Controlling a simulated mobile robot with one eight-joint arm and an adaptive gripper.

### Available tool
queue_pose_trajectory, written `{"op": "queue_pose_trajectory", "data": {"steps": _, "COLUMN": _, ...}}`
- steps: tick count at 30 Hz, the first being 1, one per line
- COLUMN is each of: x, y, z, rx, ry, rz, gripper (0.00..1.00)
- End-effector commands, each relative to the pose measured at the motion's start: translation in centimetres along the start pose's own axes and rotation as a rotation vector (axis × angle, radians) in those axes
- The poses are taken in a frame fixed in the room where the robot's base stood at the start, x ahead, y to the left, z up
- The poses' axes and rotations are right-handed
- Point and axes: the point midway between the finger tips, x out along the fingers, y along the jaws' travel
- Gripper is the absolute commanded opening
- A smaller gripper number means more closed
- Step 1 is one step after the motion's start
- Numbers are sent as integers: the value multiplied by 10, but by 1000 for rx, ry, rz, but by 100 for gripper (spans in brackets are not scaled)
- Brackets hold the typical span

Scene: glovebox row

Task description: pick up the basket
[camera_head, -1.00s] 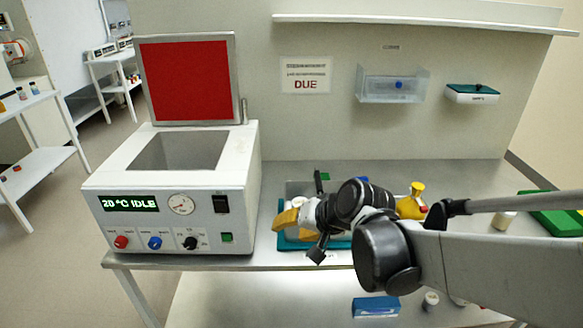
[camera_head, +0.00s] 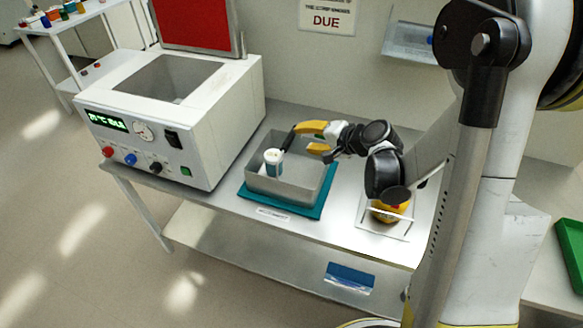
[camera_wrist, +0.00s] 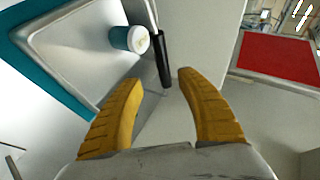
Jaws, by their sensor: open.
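The basket (camera_head: 283,188) is a grey open bin on a teal mat (camera_head: 318,209) on the steel bench. A white-capped jar (camera_head: 273,163) with a blue-green band is inside it. A black handle (camera_head: 288,139) stands up at the basket's back rim, and the handle also shows in the wrist view (camera_wrist: 162,60). My gripper (camera_head: 313,138) has yellow fingers and is open above the basket's back right. In the wrist view my gripper (camera_wrist: 157,85) has the handle just beyond the gap between its fingertips. I see no contact with the handle.
A white bath unit (camera_head: 190,120) with a raised red lid stands close left of the basket. A yellow object (camera_head: 390,210) sits on the bench to the right, under my arm. A blue box (camera_head: 349,278) lies on the lower shelf.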

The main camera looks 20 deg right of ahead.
Motion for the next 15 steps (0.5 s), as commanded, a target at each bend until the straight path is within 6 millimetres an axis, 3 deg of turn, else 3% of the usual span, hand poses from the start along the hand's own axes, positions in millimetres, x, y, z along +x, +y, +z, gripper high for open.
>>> {"op": "queue_pose_trajectory", "data": {"steps": 15, "x": 67, "y": -6, "z": -1, "rx": -2, "ry": -2, "rz": 0, "gripper": 45}}
